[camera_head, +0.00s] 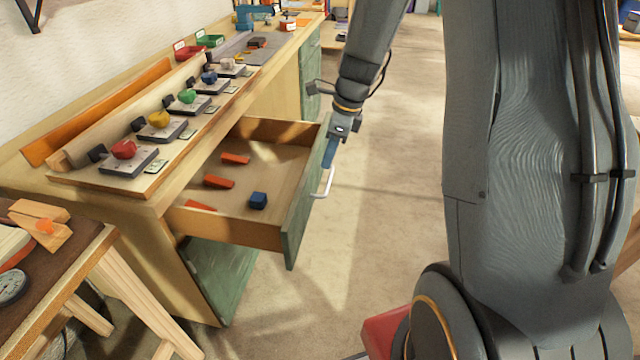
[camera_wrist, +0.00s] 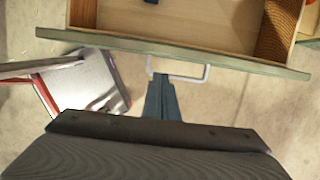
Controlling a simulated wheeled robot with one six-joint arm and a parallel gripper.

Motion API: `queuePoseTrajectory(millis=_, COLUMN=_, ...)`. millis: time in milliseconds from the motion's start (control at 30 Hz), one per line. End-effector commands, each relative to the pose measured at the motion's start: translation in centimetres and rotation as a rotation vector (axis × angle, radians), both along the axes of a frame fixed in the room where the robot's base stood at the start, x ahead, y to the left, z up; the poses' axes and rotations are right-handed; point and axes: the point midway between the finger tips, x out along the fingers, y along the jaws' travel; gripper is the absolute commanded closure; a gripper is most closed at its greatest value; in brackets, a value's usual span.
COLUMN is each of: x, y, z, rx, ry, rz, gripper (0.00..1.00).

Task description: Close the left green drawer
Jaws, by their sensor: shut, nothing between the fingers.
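The green-fronted drawer (camera_head: 303,196) of the workbench is pulled well out. Its wooden inside holds several orange pieces (camera_head: 219,182) and a dark blue block (camera_head: 258,200). A pale bar handle (camera_head: 326,184) sticks out from its front. My gripper (camera_head: 329,163) is shut and empty, pointing down just outside the drawer front, beside the handle. In the wrist view, the shut fingers (camera_wrist: 161,80) overlap the left part of the handle (camera_wrist: 190,80), in front of the green drawer front (camera_wrist: 180,52). I cannot tell whether they touch it.
The workbench top carries a row of grey blocks with coloured knobs, including a red knob (camera_head: 123,149). Another green front (camera_head: 310,78) sits flush farther along the bench. A smaller table (camera_head: 62,292) stands at the near left. The floor (camera_head: 385,190) right of the drawer is clear.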

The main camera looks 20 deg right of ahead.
Motion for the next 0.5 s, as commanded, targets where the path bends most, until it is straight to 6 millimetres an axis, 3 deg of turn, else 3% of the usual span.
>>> queuePoseTrajectory(millis=167, x=0.2, y=0.3, z=-1.6, rx=0.004, ry=0.005, rz=-0.014, gripper=1.0)
queuePoseTrajectory(millis=500, x=0.8, y=1.6, z=-7.2, rx=0.003, ry=0.007, rz=-0.012, gripper=1.0)
